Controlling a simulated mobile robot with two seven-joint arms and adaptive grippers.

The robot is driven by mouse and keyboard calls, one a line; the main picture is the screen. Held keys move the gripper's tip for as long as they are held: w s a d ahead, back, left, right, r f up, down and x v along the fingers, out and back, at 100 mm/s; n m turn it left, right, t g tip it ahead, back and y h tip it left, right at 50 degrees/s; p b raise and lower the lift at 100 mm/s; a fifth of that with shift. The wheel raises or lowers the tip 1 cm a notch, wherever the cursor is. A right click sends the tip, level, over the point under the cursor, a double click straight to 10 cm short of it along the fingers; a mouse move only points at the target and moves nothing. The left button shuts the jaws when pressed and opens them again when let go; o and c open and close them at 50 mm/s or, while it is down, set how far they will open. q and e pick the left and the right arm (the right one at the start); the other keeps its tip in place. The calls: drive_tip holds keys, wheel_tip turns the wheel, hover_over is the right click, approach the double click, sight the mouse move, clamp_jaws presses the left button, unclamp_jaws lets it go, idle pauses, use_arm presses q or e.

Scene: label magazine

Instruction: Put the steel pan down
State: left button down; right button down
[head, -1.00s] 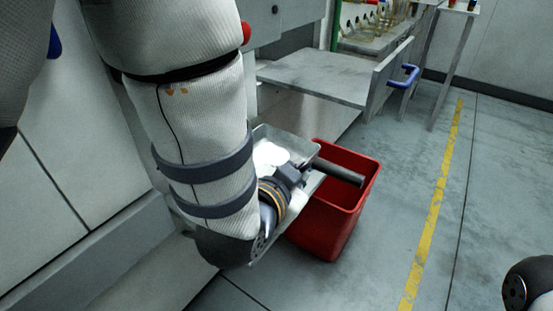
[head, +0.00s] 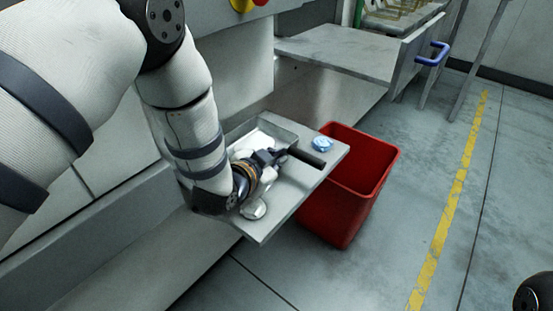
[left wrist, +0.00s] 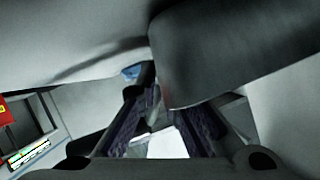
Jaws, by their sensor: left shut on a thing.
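My left gripper (head: 272,158) is shut on a dark cylindrical handle (head: 308,158), which looks like the steel pan's handle and points right. It is over a grey metal tray (head: 283,216) that juts from the machine. Bright, pale shapes lie around and under the gripper; I cannot tell which belong to the pan, or whether the pan touches the tray. In the left wrist view a large dark cylinder (left wrist: 240,50) fills the upper right, in front of the gripper's fingers (left wrist: 168,125). My right gripper is out of view.
A red bin (head: 365,185) stands on the floor just right of the tray. A crumpled blue thing (head: 322,143) lies near the tray's right corner, and a round silvery piece (head: 254,209) near its front. A metal counter (head: 345,52) with a blue handle (head: 433,54) is behind.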

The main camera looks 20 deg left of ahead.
use_arm(q)
drive_tip(key=shift+f, duration=0.15)
drive_tip(key=c, duration=1.8)
unclamp_jaws()
drive_tip(key=shift+o, duration=0.2)
drive_tip(key=shift+s+r, duration=0.3)
drive_tip(key=p+v, duration=0.2)
drive_tip(key=v, duration=0.9)
drive_tip(key=shift+s+a+r, duration=0.1)
drive_tip(key=shift+s+a, duration=0.05)
drive_tip(key=shift+s, duration=0.05)
